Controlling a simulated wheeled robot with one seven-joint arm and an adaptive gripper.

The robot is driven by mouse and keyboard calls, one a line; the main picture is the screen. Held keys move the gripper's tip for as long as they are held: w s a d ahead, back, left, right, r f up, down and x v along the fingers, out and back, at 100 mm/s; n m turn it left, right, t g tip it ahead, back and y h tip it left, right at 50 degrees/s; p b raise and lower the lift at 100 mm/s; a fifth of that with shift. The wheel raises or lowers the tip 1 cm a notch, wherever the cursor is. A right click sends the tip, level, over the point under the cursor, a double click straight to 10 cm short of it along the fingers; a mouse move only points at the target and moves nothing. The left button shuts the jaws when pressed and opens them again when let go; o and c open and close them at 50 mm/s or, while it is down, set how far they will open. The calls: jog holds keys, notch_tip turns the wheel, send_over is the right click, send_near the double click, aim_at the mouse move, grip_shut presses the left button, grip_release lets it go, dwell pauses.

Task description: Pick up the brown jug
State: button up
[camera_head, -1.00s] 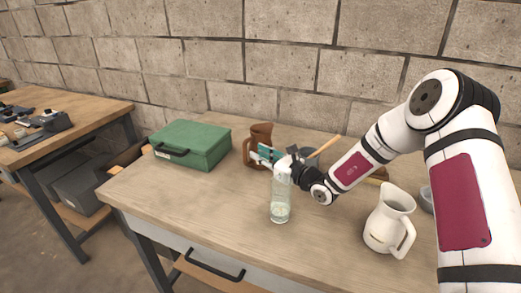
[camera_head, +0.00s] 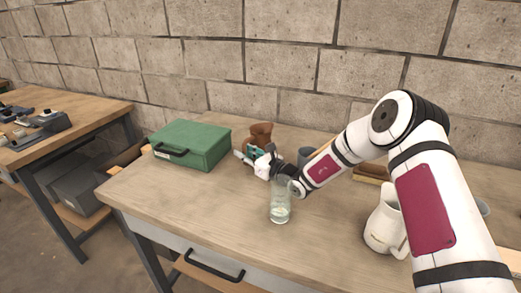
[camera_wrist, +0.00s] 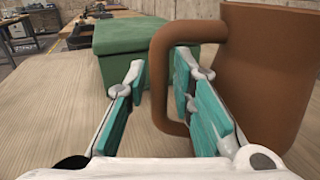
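The brown jug (camera_head: 262,133) stands upright near the back of the wooden table. My gripper (camera_head: 252,160) is low in front of it and hides its lower part in the head view. In the wrist view the jug (camera_wrist: 275,75) fills the right side, its handle pointing left. My gripper (camera_wrist: 160,72) is open there. The outer upright bar of the handle shows between the two teal-padded fingers. The right finger overlaps the handle's opening; I cannot tell whether it reaches through. Neither finger clearly touches the jug.
A green case (camera_head: 190,146) lies left of the jug. A clear glass (camera_head: 280,205) stands close in front of my wrist. A white pitcher (camera_head: 382,222) stands near my arm, and a grey-blue cup (camera_head: 305,154) is right of the jug. The front left of the table is clear.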

grip_shut()
jog(key=shift+r, duration=0.1)
jog(key=shift+r, duration=0.2)
